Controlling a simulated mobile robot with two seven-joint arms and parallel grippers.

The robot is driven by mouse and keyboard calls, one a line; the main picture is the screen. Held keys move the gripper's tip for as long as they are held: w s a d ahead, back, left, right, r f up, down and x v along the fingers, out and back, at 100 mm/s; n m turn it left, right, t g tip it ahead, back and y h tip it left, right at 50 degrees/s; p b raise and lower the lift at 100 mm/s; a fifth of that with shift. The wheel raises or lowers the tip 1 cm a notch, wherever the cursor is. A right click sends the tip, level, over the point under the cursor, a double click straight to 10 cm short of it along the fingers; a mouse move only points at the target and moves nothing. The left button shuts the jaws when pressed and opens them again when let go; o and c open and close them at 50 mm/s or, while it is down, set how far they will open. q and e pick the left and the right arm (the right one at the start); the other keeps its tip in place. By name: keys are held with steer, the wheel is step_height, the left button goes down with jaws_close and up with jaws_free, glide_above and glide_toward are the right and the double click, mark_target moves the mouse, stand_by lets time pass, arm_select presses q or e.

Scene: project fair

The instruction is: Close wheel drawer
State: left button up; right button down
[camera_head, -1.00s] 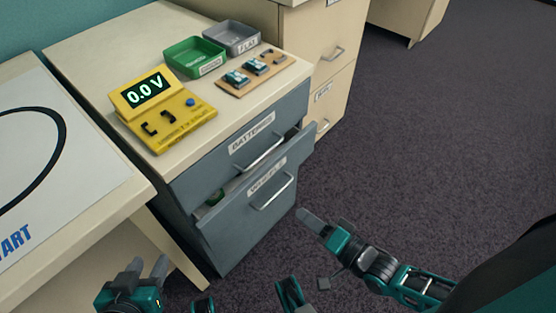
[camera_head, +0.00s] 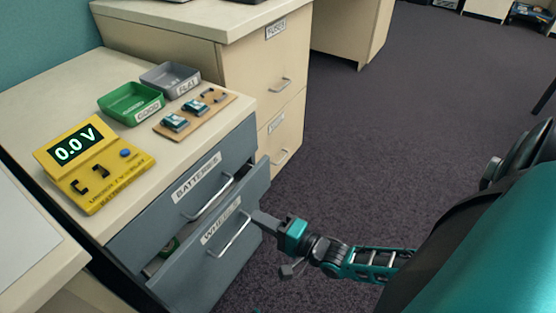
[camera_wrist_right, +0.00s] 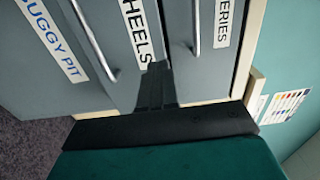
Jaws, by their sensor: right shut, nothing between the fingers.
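The wheel drawer (camera_head: 205,265) is the grey lower drawer labelled WHEELS, with a silver bar handle (camera_head: 232,236). It stands partly open, and a gap shows behind its top edge with something green inside. In the right wrist view its front (camera_wrist_right: 110,60) and label (camera_wrist_right: 139,30) are seen close up and turned. My right gripper (camera_head: 260,217) is shut and empty at the right part of the drawer front, just right of the handle. Its fingers (camera_wrist_right: 156,80) point at the front near the label; whether they touch it I cannot tell. My left gripper is out of view.
The batteries drawer (camera_head: 175,212) above looks closed. On the cabinet top are a yellow voltage meter (camera_head: 95,165), a green tray (camera_head: 130,103), a grey tray (camera_head: 170,79) and a board with batteries (camera_head: 195,113). A beige cabinet (camera_head: 262,85) stands behind. Dark carpet (camera_head: 400,120) lies open at right.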

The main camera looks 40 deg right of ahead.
mark_target(230, 202)
steer(key=b+x, duration=0.1)
steer(key=x, duration=0.5)
steer(key=shift+w+a, duration=0.1)
steer(key=shift+w, duration=0.2)
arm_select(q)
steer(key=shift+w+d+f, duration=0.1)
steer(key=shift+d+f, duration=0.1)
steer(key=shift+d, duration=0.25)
